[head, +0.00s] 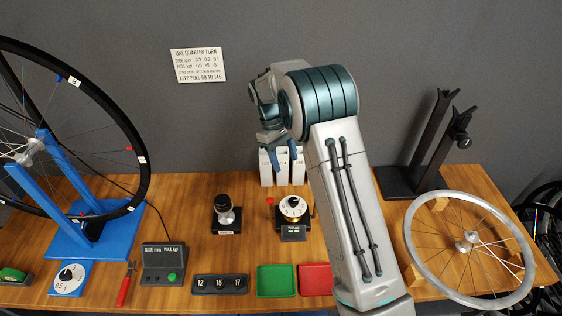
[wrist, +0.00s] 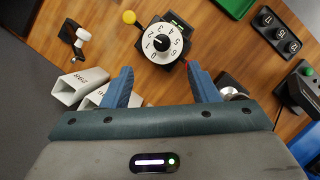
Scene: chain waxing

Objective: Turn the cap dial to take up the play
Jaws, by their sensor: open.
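In the wrist view the dial lies ahead of the gap between the fingertips, and no contact shows. In the head view my gripper (head: 280,154) hangs above and behind the dial. A dark mark shows on the dial's face; its exact reading is unclear.
A yellow ball (wrist: 129,17) sits beside the dial. White boxes (wrist: 80,86) stand near the left finger. A black-knobbed stand (head: 227,213), green tray (head: 276,281), red tray (head: 316,279) and numbered holder (head: 220,284) are nearby. A wheel in a blue stand (head: 115,232) fills the left.

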